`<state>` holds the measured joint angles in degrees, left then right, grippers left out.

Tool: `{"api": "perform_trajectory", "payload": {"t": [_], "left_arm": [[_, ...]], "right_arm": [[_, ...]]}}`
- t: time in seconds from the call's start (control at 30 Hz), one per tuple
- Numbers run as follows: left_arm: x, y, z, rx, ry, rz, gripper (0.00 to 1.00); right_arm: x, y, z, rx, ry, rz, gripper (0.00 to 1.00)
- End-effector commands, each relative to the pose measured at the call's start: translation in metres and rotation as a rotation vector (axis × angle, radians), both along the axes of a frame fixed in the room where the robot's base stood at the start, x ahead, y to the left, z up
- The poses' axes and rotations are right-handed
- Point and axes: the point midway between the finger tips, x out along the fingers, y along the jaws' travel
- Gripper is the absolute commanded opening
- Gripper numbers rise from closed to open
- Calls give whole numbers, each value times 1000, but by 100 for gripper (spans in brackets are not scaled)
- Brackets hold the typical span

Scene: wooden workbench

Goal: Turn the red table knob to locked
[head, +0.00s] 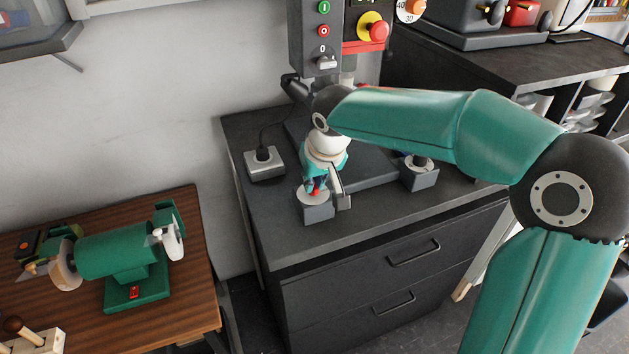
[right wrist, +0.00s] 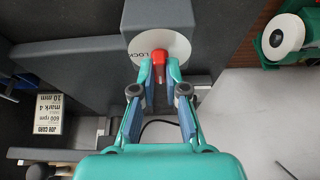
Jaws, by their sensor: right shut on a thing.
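The red table knob (right wrist: 159,60) sits on a round white dial (right wrist: 181,46) with the partly visible letters "LOCK" in the right wrist view. The dial is on the end of a grey block (right wrist: 160,14). My right gripper (right wrist: 159,72) is shut on the knob, one finger on each side. In the head view the knob (head: 317,186) is a small red patch between the fingers, above the white dial (head: 308,197) at the machine's front. My right gripper (head: 320,183) reaches down to it there. Whether the knob points to locked is unclear. My left gripper is not in view.
The dark cabinet (head: 390,235) carries the machine, with a second grey block (head: 419,180) to the right and a grey box (head: 264,163) to the left. A control panel with a red stop button (head: 378,31) stands behind. A green grinder (head: 115,255) is on the wooden bench at left.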

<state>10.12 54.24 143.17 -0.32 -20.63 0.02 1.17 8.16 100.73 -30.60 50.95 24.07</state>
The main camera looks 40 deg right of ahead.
Motion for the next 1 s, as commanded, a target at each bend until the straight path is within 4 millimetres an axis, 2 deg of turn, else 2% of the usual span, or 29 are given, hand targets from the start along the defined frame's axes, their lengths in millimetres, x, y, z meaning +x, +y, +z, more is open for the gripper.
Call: {"api": "perform_trajectory", "payload": {"t": [0.37, 0.7, 1.0], "left_arm": [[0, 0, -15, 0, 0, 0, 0], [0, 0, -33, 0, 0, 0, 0], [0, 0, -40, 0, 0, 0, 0]], "right_arm": [[1, 2, -2, 0, -1, -146, 0], [3, 4, -2, -1, -1, -442, 0], [4, 6, -1, -1, -1, -728, 0]]}}
